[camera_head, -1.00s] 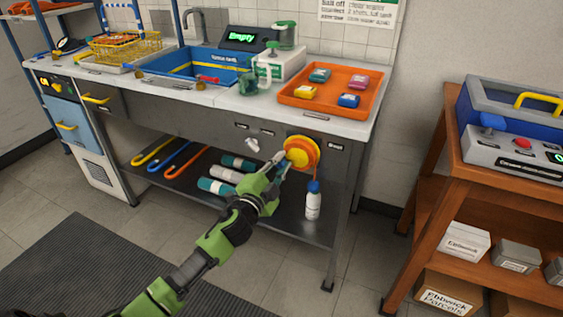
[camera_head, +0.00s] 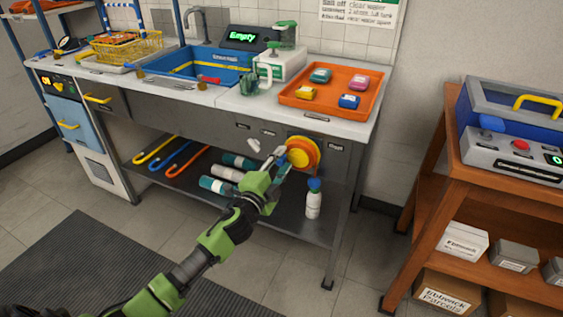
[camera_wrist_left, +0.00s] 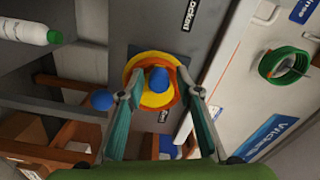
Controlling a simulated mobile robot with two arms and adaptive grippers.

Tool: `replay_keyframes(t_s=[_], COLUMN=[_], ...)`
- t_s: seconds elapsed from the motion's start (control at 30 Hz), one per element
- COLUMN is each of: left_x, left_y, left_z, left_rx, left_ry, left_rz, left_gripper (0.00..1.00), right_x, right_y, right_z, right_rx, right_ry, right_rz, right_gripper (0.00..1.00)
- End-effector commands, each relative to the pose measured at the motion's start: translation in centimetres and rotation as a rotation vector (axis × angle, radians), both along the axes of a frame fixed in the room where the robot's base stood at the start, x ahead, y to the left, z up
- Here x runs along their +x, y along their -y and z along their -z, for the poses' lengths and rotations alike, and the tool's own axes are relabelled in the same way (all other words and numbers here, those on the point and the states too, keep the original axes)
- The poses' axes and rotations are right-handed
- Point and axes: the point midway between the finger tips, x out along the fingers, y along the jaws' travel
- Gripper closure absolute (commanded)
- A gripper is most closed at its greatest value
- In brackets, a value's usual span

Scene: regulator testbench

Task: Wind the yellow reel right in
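The yellow reel (camera_head: 303,153) with an orange rim is mounted on the front of the bench, right of its middle. In the left wrist view, the reel (camera_wrist_left: 150,98) faces me with a blue knob (camera_wrist_left: 158,78) in front of it. My left gripper (camera_head: 284,157) is at the left side of the reel in the head view and covers part of it. In the left wrist view, my left gripper (camera_wrist_left: 160,80) has its fingers apart on either side of the knob, with gaps showing. Contact with the knob is not visible. My right gripper is not in view.
A white bottle with a blue top (camera_head: 313,197) stands on the lower shelf below the reel. An orange tray (camera_head: 329,108) with several small coloured blocks lies above on the bench. A wooden shelf unit (camera_head: 437,205) stands to the right.

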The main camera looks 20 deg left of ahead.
Motion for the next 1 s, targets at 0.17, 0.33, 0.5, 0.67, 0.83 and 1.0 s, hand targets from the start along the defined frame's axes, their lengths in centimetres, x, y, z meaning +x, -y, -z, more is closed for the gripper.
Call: replay_keyframes(t_s=[0.17, 0.33, 0.5, 0.67, 0.83, 1.0], left_x=[0.0, -0.1, -1.6, -4.6, -8.0, -10.4], left_y=[0.0, 0.0, -0.1, -0.1, -0.3, -0.4], left_z=[0.0, 0.1, 0.2, 0.3, 0.3, 0.2], left_rx=[-0.001, -0.002, -0.001, -0.002, -0.003, -0.002], left_ry=[-0.001, -0.001, -0.003, -0.004, -0.004, -0.002], left_rz=[-0.001, -0.001, 0.000, 0.000, 0.000, 0.000], left_gripper=[0.66, 0.66, 0.66, 0.66, 0.66, 0.66], right_x=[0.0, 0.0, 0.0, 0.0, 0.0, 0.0], right_y=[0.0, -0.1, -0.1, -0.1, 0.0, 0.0], right_z=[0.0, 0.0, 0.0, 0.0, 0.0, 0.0], right_rx=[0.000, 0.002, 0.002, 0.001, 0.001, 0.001], right_ry=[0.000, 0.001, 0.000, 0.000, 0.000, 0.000], right_rz=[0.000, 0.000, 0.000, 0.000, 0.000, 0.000], right_gripper=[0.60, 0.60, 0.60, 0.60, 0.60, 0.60])
